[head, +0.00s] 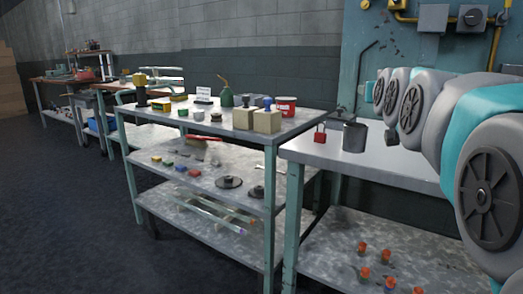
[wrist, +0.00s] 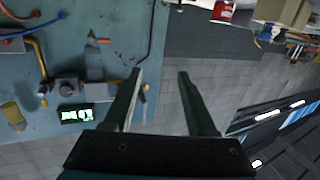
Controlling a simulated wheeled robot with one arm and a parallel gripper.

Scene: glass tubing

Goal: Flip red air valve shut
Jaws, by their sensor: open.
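A small orange-red lever-like piece (wrist: 103,40) shows on the blue panel (wrist: 200,92) in the wrist view, beside a grey fitting (wrist: 94,65); I cannot tell for sure that it is the red air valve, or its position. My gripper (wrist: 160,74) is open and empty, with its two dark fingers apart. The fingers are in front of the panel's edge and the grey block wall, touching nothing that I can see. In the head view my arm covers part of the panel (head: 360,50), and I cannot make out the valve or the gripper there.
Yellow pipe (head: 497,45) and grey boxes (head: 433,18) are on the panel. A loaded shelf cart (head: 180,128) stands left. Floor at far left is clear.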

